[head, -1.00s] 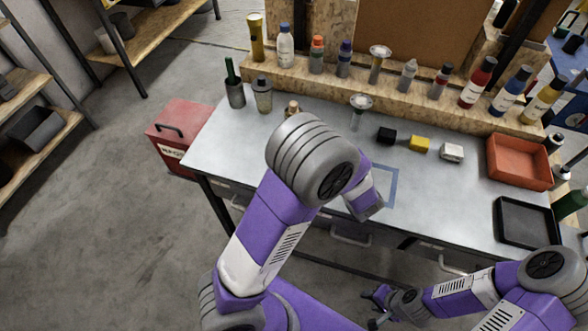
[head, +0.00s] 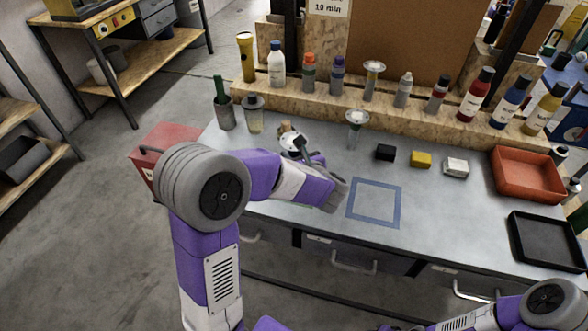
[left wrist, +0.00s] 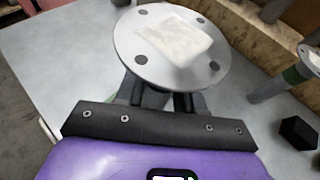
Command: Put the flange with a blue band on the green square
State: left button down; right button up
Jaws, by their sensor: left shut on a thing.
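My left gripper (head: 309,153) is shut on a flange (head: 292,143) above the back left part of the bench. In the left wrist view the flange's round pale disc (left wrist: 172,45), with bolt holes and a light square patch, faces the camera. The disc hides its stem, so I cannot see a band colour. A second flange (head: 357,117) stands upright on the bench; its neck looks greenish in the left wrist view (left wrist: 291,75). A third flange (head: 374,68) stands on the wooden ledge.
Black (head: 385,153), yellow (head: 420,159) and white (head: 456,167) blocks stand right of the second flange. A red tray (head: 527,178) and a black tray (head: 546,240) are at the right. A pen cup (head: 225,114) and a jar (head: 254,115) stand at the back left. Bottles line the ledge.

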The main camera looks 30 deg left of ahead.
pick_arm(q)
jog(key=shift+f+b, duration=0.5)
jog(key=shift+f, duration=1.3)
jog(key=shift+f, duration=0.15)
jog(key=c, duration=0.7)
grip_release()
jog(key=shift+r, duration=0.2)
jog(key=p+v, duration=0.3)
jog(key=v, duration=0.9)
